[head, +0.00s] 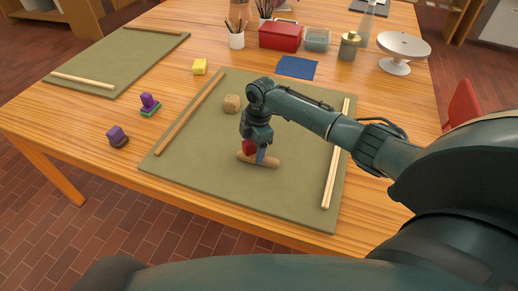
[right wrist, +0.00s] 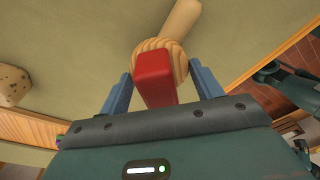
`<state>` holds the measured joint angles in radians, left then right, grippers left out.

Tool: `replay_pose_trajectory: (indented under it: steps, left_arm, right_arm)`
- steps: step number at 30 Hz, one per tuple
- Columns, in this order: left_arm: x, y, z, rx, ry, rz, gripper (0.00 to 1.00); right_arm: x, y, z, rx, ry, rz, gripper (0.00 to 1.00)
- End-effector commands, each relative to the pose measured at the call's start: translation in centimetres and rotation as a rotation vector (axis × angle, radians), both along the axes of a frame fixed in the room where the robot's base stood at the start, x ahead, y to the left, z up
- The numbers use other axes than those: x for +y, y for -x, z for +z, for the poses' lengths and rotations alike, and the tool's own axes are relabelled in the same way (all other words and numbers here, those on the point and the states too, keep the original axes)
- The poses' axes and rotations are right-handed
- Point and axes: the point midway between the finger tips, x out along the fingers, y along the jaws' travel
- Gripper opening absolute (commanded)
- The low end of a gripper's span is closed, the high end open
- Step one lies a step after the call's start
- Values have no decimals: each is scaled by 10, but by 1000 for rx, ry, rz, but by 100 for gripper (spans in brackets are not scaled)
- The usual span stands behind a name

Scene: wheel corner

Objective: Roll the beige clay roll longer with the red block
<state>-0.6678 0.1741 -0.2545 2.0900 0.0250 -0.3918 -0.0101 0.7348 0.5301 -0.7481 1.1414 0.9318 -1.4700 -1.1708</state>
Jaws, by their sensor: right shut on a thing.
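The beige clay roll (head: 269,162) lies on the front middle of the near green mat (head: 215,185). It also shows at the top of the right wrist view (right wrist: 182,18). My right gripper (head: 256,150) points down over the roll and is shut on the red block (right wrist: 154,77), which shows between its two blue fingers. The block also shows in the head view (head: 249,147), just above the roll. A round wood-grained face (right wrist: 160,50) shows behind the block and covers part of the roll. I cannot tell whether the block presses on the roll. My left gripper is not in view.
A speckled beige lump (head: 232,103) sits on the mat behind the roll. Wooden strips lie along the mat's left side (head: 190,112) and right side (head: 336,160). The mat's front left is clear.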

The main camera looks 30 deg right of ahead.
Motion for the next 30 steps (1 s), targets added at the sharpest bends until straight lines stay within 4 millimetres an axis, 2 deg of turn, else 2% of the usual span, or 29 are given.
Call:
replay_pose_trajectory:
  steps: [19, 30]
  left_arm:
    - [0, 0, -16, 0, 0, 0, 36]
    - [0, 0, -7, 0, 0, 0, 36]
  right_arm:
    - [19, -20, 0, 0, 0, 0, 46]
    - [17, -18, 0, 3, 1, 0, 46]
